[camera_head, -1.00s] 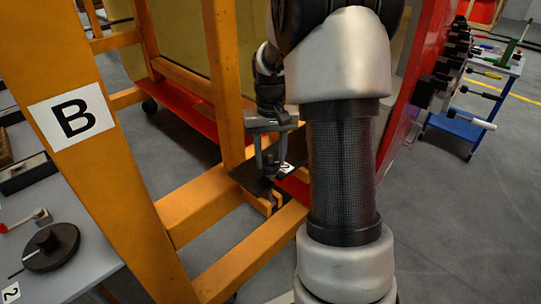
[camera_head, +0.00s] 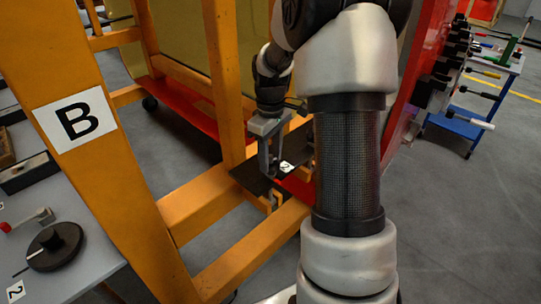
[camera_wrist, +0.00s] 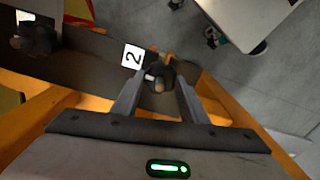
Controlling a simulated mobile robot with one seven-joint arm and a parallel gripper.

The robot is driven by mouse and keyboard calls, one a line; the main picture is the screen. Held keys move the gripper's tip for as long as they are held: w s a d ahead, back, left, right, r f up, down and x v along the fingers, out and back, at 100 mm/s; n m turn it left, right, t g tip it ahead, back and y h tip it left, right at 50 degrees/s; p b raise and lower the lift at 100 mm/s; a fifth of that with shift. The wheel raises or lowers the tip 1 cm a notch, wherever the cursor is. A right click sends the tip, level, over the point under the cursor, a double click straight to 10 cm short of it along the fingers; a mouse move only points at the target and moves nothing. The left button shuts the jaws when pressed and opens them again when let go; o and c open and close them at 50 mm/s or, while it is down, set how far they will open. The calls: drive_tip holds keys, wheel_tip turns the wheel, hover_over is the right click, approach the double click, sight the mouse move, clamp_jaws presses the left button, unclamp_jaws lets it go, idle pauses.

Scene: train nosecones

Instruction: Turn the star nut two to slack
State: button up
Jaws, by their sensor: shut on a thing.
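Star nut two (camera_wrist: 159,76) is a dark knob beside a white label "2" (camera_wrist: 132,56) on a dark plate (camera_wrist: 85,60). In the wrist view it sits between the fingertips of my gripper (camera_wrist: 155,84), which is shut on it. In the head view my gripper (camera_head: 269,170) points down at the plate (camera_head: 250,179), inside the orange frame, with the label "2" (camera_head: 286,166) just right of it. The nut itself is mostly hidden by the fingers there.
Another dark knob (camera_wrist: 36,39) sits on the same plate at the left of the wrist view. Orange frame beams (camera_head: 228,80) surround the plate closely. A grey table (camera_head: 75,225) with loose parts stands at left, a blue tool trolley (camera_head: 455,122) at right.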

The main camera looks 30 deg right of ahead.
drive_tip(key=shift+n, duration=0.4)
drive_tip(key=o, duration=1)
drive_tip(key=shift+o, duration=0.2)
wheel_tip(320, 180, up, 18)
drive_tip(key=shift+f+p, duration=0.25)
drive_tip(key=shift+p, duration=0.2)
